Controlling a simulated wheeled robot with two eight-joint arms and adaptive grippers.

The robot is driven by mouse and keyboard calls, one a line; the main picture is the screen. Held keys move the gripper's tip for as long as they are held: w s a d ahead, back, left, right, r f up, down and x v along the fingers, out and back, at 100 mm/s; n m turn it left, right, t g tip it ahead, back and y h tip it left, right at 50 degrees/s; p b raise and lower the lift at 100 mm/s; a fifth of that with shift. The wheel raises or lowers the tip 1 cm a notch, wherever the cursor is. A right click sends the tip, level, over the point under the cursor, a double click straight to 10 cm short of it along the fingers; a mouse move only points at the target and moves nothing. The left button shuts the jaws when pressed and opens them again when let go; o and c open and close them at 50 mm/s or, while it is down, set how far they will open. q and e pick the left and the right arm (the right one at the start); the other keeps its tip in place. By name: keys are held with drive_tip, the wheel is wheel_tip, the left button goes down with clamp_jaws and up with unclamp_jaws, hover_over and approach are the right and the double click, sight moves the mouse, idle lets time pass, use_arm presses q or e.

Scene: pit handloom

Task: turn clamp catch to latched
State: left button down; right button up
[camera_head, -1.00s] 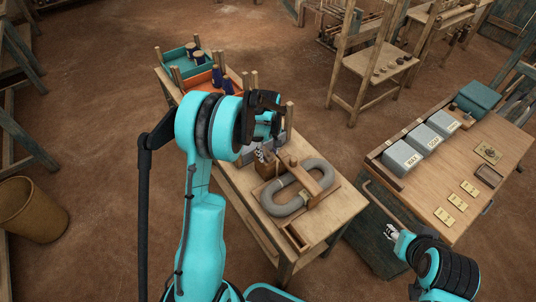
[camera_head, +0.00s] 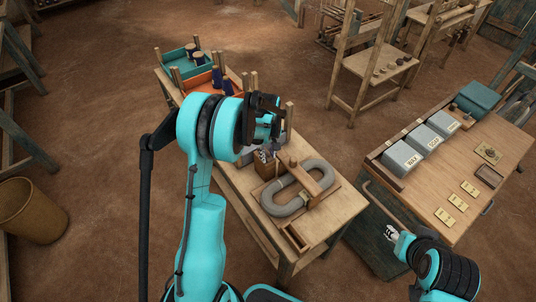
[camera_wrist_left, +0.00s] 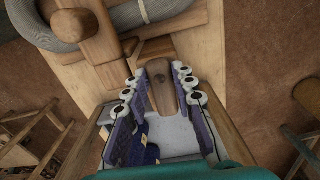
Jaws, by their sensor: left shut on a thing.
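The clamp catch (camera_wrist_left: 160,88) is a small wooden lever with a rounded end and a dark pin. In the left wrist view it lies between the fingers of my left gripper (camera_wrist_left: 157,80), which is shut on it. In the head view the left gripper (camera_head: 270,150) is at the clamp's left side, and its arm and hand hide the catch. The wooden clamp bar (camera_head: 304,177) with its round knob lies across a grey looped hank (camera_head: 279,207); both also show in the left wrist view. My right gripper (camera_head: 391,233) is small at the lower right, beside the other bench.
The clamp stands on a narrow wooden bench (camera_head: 340,208) with teal (camera_head: 174,64) and orange (camera_head: 198,84) trays at its far end. A small wooden box (camera_head: 296,238) sits at the near end. At right, a bench holds grey tins (camera_head: 403,158).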

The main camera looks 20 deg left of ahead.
use_arm(q)
drive_tip(key=m+b, duration=0.1)
drive_tip(key=m, duration=0.2)
drive_tip(key=shift+f+m, duration=0.1)
drive_tip(key=shift+m, duration=0.2)
drive_tip(key=m+b, duration=0.1)
drive_tip(key=m, duration=0.3)
drive_tip(key=shift+m+b, duration=0.3)
drive_tip(key=shift+b, duration=0.1)
drive_tip(key=m+b, duration=0.1)
drive_tip(key=m, duration=0.3)
drive_tip(key=shift+m, duration=0.3)
drive_tip(key=shift+m+b, duration=0.3)
drive_tip(key=shift+m, duration=2)
drive_tip(key=c, duration=1.2)
unclamp_jaws()
drive_tip(key=shift+r, duration=0.2)
